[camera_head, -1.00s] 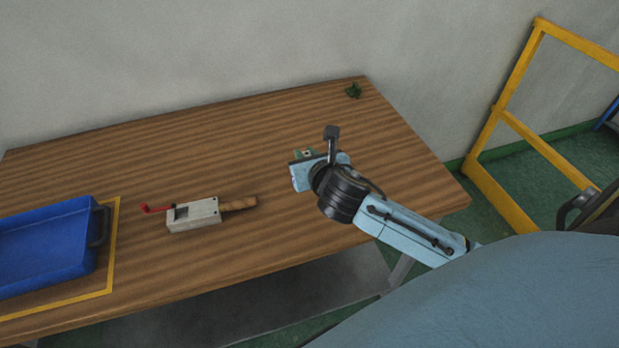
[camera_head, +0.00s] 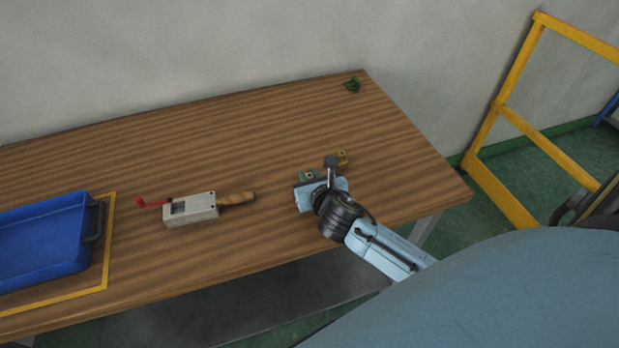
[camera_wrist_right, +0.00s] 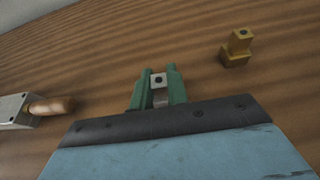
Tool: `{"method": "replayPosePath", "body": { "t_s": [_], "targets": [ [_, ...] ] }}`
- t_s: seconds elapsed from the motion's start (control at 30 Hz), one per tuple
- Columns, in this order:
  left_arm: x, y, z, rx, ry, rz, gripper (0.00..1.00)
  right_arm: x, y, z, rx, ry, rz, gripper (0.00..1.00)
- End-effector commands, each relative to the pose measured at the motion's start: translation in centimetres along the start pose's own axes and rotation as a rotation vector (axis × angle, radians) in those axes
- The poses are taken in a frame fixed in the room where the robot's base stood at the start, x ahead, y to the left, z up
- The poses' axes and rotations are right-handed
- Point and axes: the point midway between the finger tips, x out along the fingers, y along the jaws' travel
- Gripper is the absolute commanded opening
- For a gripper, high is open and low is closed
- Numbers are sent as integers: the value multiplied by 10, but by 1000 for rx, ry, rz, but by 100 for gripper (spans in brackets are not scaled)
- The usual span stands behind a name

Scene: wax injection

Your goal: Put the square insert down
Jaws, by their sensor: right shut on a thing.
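The square insert (camera_wrist_right: 158,80) is a small light grey block with a dark hole in its top. It sits between the green fingers of my right gripper (camera_wrist_right: 157,92) in the right wrist view. In the head view my right gripper (camera_head: 309,175) is low over the right part of the wooden table, shut on the insert. I cannot tell whether the insert touches the table. My left gripper is not in view.
A stepped brass-coloured block (camera_wrist_right: 236,50) stands just beyond my right gripper, to its right. A grey box with a red crank and wooden handle (camera_head: 192,210) lies to the left. A blue tray (camera_head: 45,245) is far left. A small green object (camera_head: 352,85) is at the back corner.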

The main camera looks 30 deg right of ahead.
Motion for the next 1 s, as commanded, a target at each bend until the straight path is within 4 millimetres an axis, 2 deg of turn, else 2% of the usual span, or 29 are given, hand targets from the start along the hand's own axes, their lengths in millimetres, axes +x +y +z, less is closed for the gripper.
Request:
{"method": "replayPosePath", "body": {
  "t_s": [0.27,0.3,0.43,0.8,0.87,1.0],
  "targets": [
    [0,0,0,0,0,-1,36,1,0,-2,-2,-1,0,0],
    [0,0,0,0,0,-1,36,1,0,-1,-2,-1,0,20],
    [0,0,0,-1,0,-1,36,1,0,-1,-1,-1,0,37],
    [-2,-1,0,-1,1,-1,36,-2,0,3,1,-1,1,38],
    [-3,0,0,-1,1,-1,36,-9,0,2,-2,1,1,38],
    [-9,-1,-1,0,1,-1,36,-36,0,2,-2,1,2,38]
  ]
}}
